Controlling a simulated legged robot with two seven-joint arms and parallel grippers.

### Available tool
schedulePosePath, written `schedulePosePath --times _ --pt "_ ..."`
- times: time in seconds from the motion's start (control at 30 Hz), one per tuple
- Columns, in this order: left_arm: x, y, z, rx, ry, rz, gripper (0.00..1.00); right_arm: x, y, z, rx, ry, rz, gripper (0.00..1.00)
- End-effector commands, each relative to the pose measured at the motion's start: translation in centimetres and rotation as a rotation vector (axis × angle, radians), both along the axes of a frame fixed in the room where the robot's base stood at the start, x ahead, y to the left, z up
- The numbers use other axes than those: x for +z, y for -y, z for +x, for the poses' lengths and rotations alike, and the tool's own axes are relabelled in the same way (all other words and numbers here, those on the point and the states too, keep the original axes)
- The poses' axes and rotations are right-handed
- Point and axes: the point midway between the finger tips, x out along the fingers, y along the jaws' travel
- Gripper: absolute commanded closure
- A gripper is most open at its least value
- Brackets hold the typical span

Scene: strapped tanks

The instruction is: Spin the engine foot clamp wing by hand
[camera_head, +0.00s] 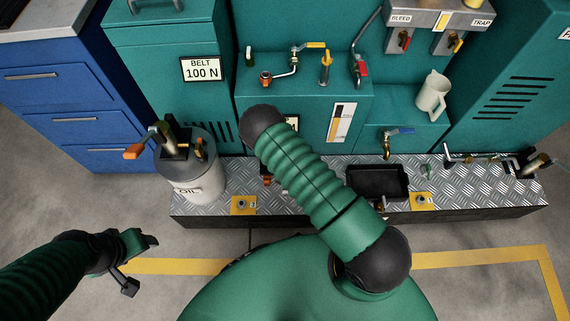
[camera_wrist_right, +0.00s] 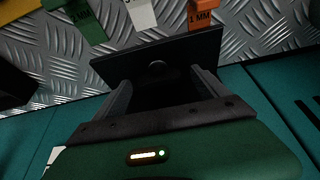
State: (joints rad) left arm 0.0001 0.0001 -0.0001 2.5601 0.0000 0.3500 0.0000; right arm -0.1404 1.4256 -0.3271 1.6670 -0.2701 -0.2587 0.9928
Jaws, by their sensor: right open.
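No part can be surely told as the engine foot clamp wing. Two yellow plates, each with a grey bolt-like fitting, lie on the tread-plate bench in the head view, one left (camera_head: 238,209) and one right (camera_head: 425,205). My right gripper (camera_wrist_right: 160,82) is open in the right wrist view. A dark flat plate (camera_wrist_right: 125,62) with a small round knob lies just beyond its fingertips; contact cannot be told. In the head view my right arm hides this gripper and part of the bench. My left gripper (camera_head: 143,262) is open and empty above the floor at lower left.
Green (camera_wrist_right: 75,22), white (camera_wrist_right: 140,14) and orange (camera_wrist_right: 204,16) labelled blocks sit beyond the dark plate. A grey oil can (camera_head: 205,184) stands at the bench's left end. A black tray (camera_head: 377,170) is right of my arm. Teal cabinets with valves rise behind.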

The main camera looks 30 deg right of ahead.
Motion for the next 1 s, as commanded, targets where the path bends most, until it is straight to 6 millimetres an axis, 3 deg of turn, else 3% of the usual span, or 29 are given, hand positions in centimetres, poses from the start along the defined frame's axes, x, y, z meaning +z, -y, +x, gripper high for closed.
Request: schedulePosePath --times 0.33,0.8,1.0 --pt "-0.31 0.01 0.01 0.000 0.000 0.000 0.37 -0.64 0.16 0.26 0.000 0.000 0.000 0.16" --pt "-0.32 0.01 0.00 0.000 0.000 0.000 0.37 -0.64 0.14 0.27 0.000 0.000 0.000 0.78" --pt "-0.19 0.01 0.00 0.000 0.000 0.000 0.37 -0.61 0.17 0.27 0.011 0.000 0.001 0.79"
